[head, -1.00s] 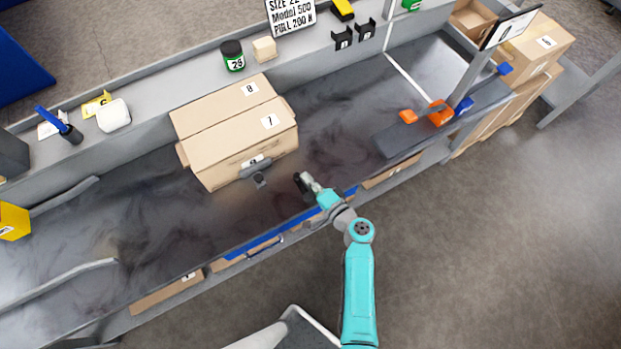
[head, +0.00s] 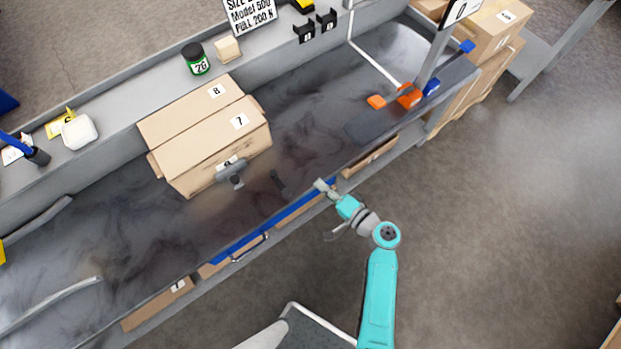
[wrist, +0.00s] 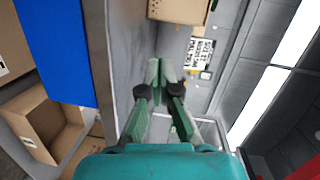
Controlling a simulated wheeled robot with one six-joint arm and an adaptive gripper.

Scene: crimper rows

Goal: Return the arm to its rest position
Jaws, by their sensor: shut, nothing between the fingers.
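My gripper (head: 321,185) is over the front edge of the dark workbench (head: 150,230), with its pale fingertips pointing to the back left. The teal and grey arm reaches up to it from the lower right. In the wrist view my gripper (wrist: 158,66) is shut, its green fingers meeting at the tips with nothing held.
Cardboard boxes (head: 182,125) labelled 7 and 8 stand left of the gripper, with a grey tool (head: 233,172) at their front. Orange pieces (head: 376,102) lie right. A blue strip (head: 270,222) runs along the bench front. The floor at right (head: 530,200) is clear.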

